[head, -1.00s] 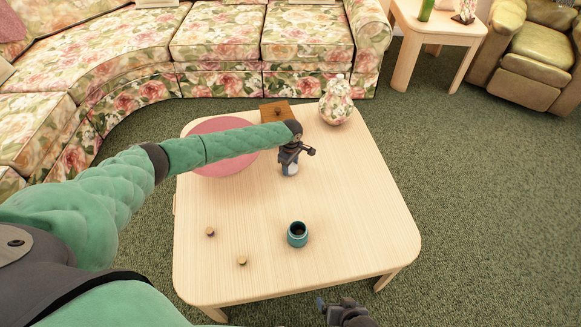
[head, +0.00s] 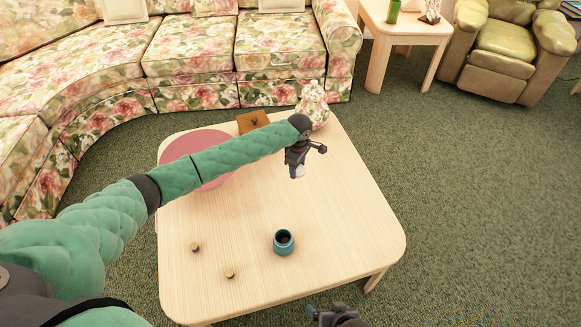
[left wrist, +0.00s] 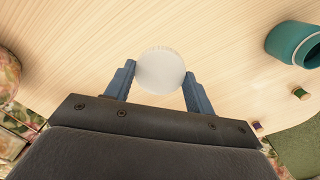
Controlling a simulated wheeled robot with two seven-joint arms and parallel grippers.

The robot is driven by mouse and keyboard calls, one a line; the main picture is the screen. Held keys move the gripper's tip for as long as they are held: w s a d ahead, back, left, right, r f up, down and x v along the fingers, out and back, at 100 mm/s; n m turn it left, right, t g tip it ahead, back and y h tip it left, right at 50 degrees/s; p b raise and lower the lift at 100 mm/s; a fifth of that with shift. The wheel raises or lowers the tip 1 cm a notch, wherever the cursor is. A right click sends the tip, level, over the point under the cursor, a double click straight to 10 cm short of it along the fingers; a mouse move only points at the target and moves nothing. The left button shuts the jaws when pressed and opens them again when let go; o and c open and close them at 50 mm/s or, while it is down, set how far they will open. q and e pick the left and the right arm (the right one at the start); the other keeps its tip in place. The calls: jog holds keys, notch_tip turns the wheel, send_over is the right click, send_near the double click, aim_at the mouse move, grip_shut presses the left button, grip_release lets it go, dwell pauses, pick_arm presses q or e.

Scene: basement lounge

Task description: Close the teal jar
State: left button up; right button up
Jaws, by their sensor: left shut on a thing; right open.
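The teal jar (head: 283,243) stands upright on the wooden table with its dark mouth open. It also shows at the upper right in the left wrist view (left wrist: 290,40). My left gripper (head: 297,164) is over the far-middle part of the table, beyond the jar. My right gripper (head: 318,312) is open and empty at the bottom edge, in front of the table.
A pink round mat (head: 180,147), a brown wooden box (head: 247,124) and a floral jar (head: 312,100) are at the far side. The table's (head: 350,215) right part is clear.

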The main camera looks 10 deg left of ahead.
pick_arm(q)
jog(key=shift+d, duration=0.1)
dwell(0.3)
jog(key=s+a+r+m, duration=0.1)
jog(key=a+r+m, duration=0.3)
jog(key=r+m, duration=0.3)
jog(key=s+a+r+m, duration=0.2)
jog(key=a+r+m, duration=0.2)
jog(key=r, duration=1.2)
jog(key=m, duration=0.3)
jog(key=shift+s+a+r+m, duration=0.25)
jog(key=shift+s+r+m, duration=0.05)
jog(key=shift+r, duration=0.05)
